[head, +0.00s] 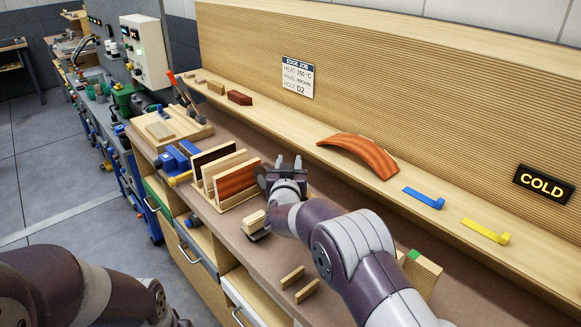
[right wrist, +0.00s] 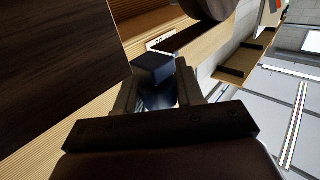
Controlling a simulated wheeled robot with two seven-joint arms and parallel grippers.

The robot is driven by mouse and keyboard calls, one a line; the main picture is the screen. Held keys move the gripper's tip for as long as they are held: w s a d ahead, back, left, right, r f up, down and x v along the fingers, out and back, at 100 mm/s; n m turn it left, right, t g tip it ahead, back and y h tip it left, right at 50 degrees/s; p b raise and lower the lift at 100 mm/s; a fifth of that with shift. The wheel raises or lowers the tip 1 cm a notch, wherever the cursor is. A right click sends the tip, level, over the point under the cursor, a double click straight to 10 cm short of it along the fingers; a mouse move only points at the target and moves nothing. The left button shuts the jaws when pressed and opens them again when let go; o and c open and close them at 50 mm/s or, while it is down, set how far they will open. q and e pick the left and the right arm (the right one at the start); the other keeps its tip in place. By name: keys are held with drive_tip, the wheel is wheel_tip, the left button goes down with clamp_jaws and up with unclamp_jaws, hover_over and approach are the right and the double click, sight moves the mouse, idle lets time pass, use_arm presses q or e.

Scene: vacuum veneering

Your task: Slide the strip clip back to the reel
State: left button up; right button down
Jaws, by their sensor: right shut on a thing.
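My right gripper (head: 288,161) is over the bench, just right of the rack of upright panels. In the right wrist view, my right gripper (right wrist: 158,88) is shut on a small dark blue block (right wrist: 152,68), which looks like the strip clip. The head view does not show the held block clearly. A dark rounded thing (right wrist: 205,8) is cut off at the top edge of the wrist view; I cannot tell whether it is the reel. My left arm enters at the lower left of the head view, with its gripper out of the frame.
A wooden rack (head: 232,201) holds upright panels. A curved red-brown piece (head: 358,153), a blue strip (head: 423,197) and a yellow strip (head: 485,231) lie on the back shelf. A COLD sign (head: 543,184) is on the right. The bench front holds small wood pieces (head: 292,277).

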use_arm(q)
drive_tip(key=shift+w+a, duration=0.15)
drive_tip(key=shift+w, duration=0.05)
use_arm(e)
drive_tip(key=shift+w+a, duration=0.15)
drive_tip(key=shift+r, duration=0.1)
drive_tip(key=c, duration=0.8)
unclamp_jaws()
use_arm(q)
wheel_tip(320, 180, down, 2)
drive_tip(key=shift+f+b, duration=0.1)
drive_tip(key=shift+b, duration=1)
use_arm(e)
drive_tip(key=s, duration=0.4)
drive_tip(key=s+a, duration=0.1)
drive_tip(key=s, duration=0.3)
drive_tip(key=s+a, duration=0.1)
drive_tip(key=s, duration=0.3)
drive_tip(key=shift+s, duration=0.15)
use_arm(q)
drive_tip(key=shift+w, duration=0.1)
use_arm(e)
drive_tip(key=shift+d, duration=0.1)
